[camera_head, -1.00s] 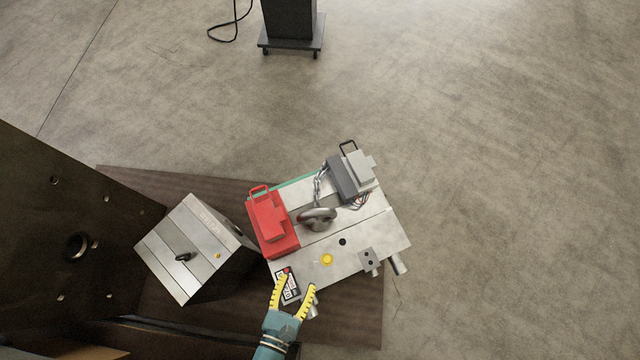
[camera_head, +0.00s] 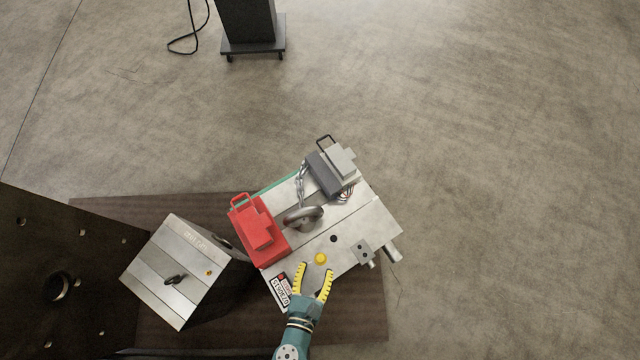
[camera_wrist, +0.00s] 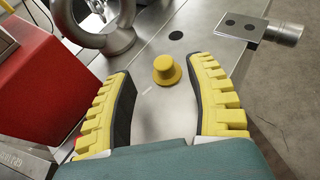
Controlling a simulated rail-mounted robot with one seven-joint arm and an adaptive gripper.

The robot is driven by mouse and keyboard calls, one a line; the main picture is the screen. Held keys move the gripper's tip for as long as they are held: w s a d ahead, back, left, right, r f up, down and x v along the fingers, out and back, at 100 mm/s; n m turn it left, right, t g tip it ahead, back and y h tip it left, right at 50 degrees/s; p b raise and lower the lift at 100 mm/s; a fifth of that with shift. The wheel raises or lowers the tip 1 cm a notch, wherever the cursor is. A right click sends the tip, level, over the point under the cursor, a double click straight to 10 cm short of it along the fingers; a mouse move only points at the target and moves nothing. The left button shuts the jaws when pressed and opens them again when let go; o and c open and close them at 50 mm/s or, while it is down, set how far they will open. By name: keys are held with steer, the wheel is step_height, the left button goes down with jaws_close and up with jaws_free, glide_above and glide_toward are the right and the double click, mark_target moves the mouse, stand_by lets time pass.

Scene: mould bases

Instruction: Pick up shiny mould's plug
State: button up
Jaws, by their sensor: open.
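A yellow flanged plug (camera_head: 320,258) stands on the bare top of the silver mould (camera_head: 352,224) that carries the red block. It also shows in the wrist view (camera_wrist: 167,70), upright, between the ends of my fingers. My gripper (camera_head: 315,268) has yellow ribbed fingers and is open and empty. Its fingertips are on either side of the plug's near side, with a visible gap to it in the wrist view (camera_wrist: 163,80). Height above the plate is hard to tell. A second metal mould (camera_head: 185,268), at left, bears a small orange-yellow spot (camera_head: 209,273).
A red block (camera_head: 258,232) and a metal lifting ring (camera_head: 303,217) stand behind and left of the plug. A grey connector (camera_head: 330,172) sits at the mould's far end. A dark hole (camera_head: 333,239) lies near the plug. Open floor extends right.

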mark_target(320, 260)
steer(key=x, duration=0.4)
steer(key=shift+w+d+f, duration=0.15)
steer(key=shift+d, duration=0.05)
steer(key=shift+c, duration=0.3)
steer(key=c, duration=0.8)
